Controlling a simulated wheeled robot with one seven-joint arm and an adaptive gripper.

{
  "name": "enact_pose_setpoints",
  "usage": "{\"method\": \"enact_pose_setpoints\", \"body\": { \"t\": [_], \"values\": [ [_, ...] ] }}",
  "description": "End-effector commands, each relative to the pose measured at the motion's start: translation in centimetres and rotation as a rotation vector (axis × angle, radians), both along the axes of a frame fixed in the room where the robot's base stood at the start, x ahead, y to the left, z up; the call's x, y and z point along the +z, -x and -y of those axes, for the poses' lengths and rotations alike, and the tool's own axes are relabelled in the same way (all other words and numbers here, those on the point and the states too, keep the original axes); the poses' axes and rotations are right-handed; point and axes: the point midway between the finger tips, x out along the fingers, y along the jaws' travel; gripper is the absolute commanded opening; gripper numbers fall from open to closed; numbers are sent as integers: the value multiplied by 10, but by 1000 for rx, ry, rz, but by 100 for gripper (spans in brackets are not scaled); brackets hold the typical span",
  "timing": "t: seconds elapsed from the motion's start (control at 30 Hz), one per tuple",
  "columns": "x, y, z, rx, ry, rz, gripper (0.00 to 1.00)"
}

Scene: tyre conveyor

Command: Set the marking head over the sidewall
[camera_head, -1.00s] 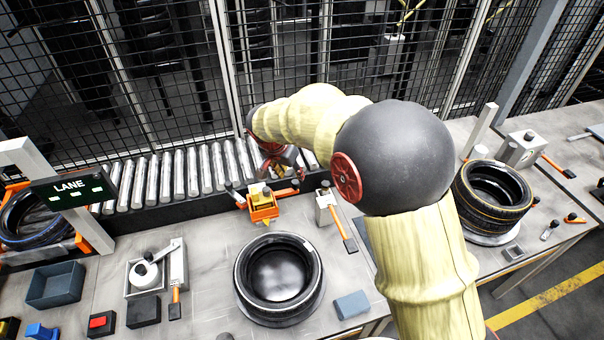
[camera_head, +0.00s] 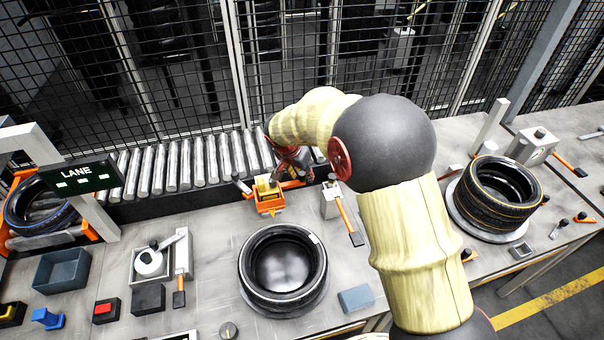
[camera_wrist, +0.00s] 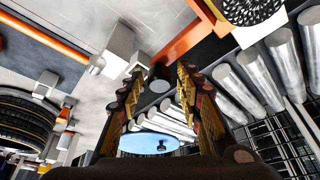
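A black tyre (camera_head: 252,284) lies flat on the bench, sidewall up, with a small pale label on its rim. I cannot tell for certain which item is the marking head. An orange fixture with a yellow part (camera_head: 268,200) stands behind the tyre, near the rollers. My gripper (camera_head: 296,168) is just behind and right of that fixture, partly hidden by my arm. In the wrist view my gripper (camera_wrist: 160,75) has its two fingers apart. A dark grey cylinder end (camera_wrist: 161,84) shows in the gap, and I see no contact with it.
A roller conveyor (camera_head: 185,170) runs along the back before a mesh fence. A grey block with an orange-handled tool (camera_head: 345,215) stands right of the fixture. Another tyre (camera_head: 497,200) is at the right. A blue block (camera_head: 356,298) and blue-grey bin (camera_head: 62,270) sit on the bench.

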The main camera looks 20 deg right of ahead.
Motion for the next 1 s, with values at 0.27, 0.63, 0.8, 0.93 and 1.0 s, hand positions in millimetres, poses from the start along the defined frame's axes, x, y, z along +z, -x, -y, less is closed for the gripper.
{"method": "enact_pose_setpoints", "body": {
  "t": [0.27,0.63,0.8,0.93,1.0],
  "values": [
    [-1,1,0,1,0,-2,17],
    [-1,1,0,0,0,-3,0],
    [-2,1,0,0,0,-3,0],
    [-2,1,0,0,0,-3,0],
    [-2,1,0,0,-1,-4,0]
  ]
}}
